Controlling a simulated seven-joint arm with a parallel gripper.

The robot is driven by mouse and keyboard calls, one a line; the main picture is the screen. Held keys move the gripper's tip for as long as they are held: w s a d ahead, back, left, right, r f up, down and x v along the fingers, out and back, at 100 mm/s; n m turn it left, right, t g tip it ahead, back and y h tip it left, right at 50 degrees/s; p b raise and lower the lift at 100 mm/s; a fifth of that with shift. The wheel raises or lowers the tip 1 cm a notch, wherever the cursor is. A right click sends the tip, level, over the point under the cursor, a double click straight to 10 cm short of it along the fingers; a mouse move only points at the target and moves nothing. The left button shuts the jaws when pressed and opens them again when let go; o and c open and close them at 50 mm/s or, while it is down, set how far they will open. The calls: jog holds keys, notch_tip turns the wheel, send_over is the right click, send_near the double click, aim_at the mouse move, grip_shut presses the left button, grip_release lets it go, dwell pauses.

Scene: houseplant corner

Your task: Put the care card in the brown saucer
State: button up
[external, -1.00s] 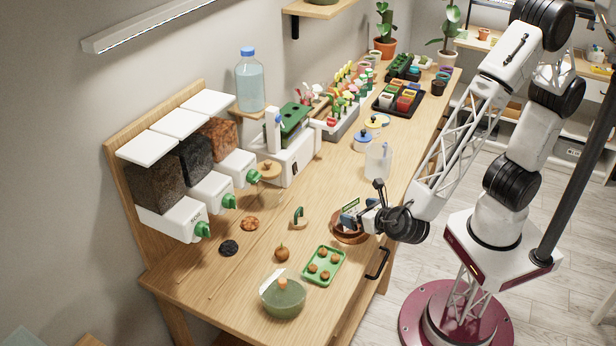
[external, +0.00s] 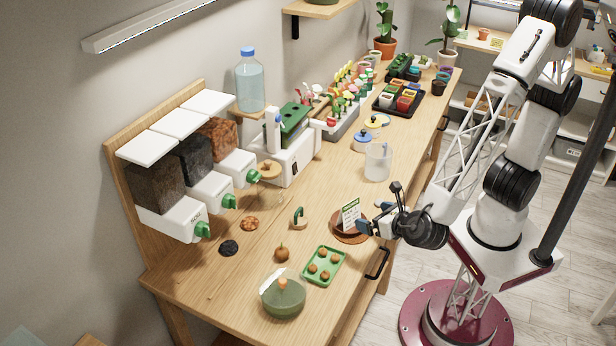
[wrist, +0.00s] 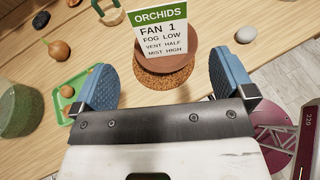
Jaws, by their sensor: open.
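The care card (external: 350,214), white with a green "ORCHIDS" header, stands upright, leaning a little, in the brown saucer (external: 339,235). In the wrist view the card (wrist: 160,30) stands over the saucer (wrist: 183,72), its lower edge against the saucer's inside. My gripper (external: 369,228) is at the saucer's right side, beside the card. In the wrist view its two blue fingers (wrist: 165,80) are wide apart, with nothing between them, and the card is beyond their tips.
The saucer rests on a cork mat (wrist: 166,86). A clear beaker (external: 377,161) stands behind. A white egg-shaped stone (wrist: 245,34) is near the table edge.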

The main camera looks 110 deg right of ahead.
jog(key=shift+r, duration=0.1)
dwell(0.3)
jog(key=s+d+r+m+g+y, duration=0.55)
jog(key=s+r+m, duration=0.45)
jog(key=s+m, duration=0.25)
jog(key=s+a+r+m+t+y, duration=0.1)
jog(key=s+r+m+t+y, duration=0.1)
jog(key=s+r+m+y, duration=0.5)
jog(key=s+m, duration=0.3)
jog(key=s, duration=0.2)
jog(key=shift+a+t, duration=0.3)
jog(key=shift+t, duration=0.05)
